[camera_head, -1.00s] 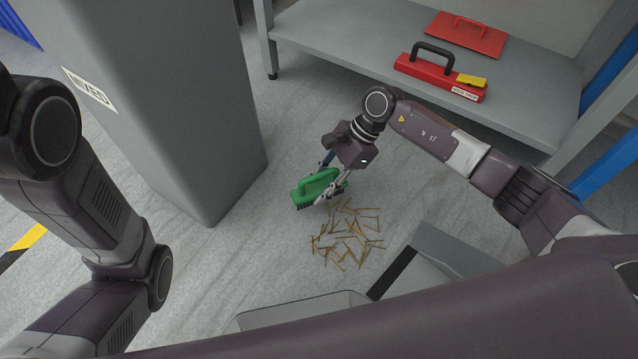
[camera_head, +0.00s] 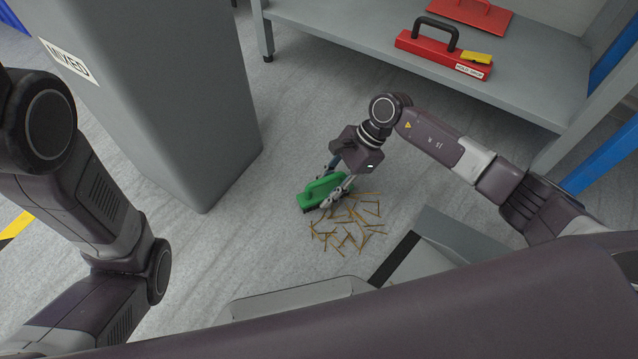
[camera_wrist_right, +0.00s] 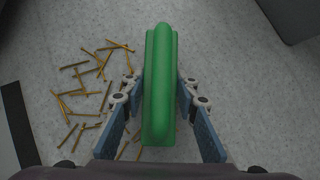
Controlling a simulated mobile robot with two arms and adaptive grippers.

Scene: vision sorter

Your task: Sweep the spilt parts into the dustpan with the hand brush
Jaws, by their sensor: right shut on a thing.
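My right gripper (camera_head: 337,183) is shut on the green hand brush (camera_head: 318,190), low over the floor. In the right wrist view the brush (camera_wrist_right: 160,85) lies between the blue fingers of the gripper (camera_wrist_right: 160,95). The spilt parts (camera_head: 346,232), thin brass-coloured pins, lie scattered on the floor just in front of and beside the brush. They also show left of the brush in the right wrist view (camera_wrist_right: 85,85). The grey dustpan (camera_head: 415,262) with a black front lip lies right of the parts, partly hidden by my body. My left gripper is not in view.
A grey bin (camera_head: 150,100) labelled MIXED stands at the left. A grey shelf (camera_head: 340,40) at the back holds a red box with a black handle (camera_head: 440,50) and a red plate (camera_head: 475,15). Bare floor lies between bin and parts.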

